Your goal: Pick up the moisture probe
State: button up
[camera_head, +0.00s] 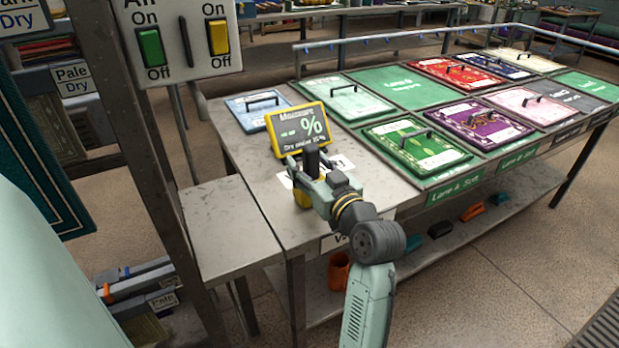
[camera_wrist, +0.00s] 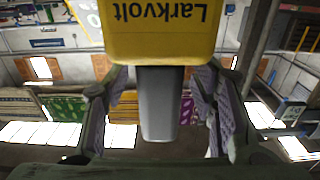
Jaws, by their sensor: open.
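The moisture probe stands upright on the metal table, with a yellow body (camera_head: 302,198) below and a dark handle (camera_head: 311,157) above. In the wrist view its yellow part (camera_wrist: 160,35) reads "Larkvolt" upside down, and its grey tapered handle (camera_wrist: 158,105) points down the picture. My gripper (camera_head: 309,169) is open, with one finger on each side of the handle. In the wrist view the gripper (camera_wrist: 163,112) shows gaps between both fingers and the handle. In the head view my gripper hides part of the probe's middle.
A yellow-framed moisture display (camera_head: 298,130) stands close behind the probe. A white label (camera_head: 340,166) lies beside it. Handled rug samples, including a green one (camera_head: 415,146) and a blue one (camera_head: 258,107), cover the table behind and right. A switch box (camera_head: 182,40) hangs upper left.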

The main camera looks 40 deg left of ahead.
jog(key=shift+c, duration=0.6)
grip_shut()
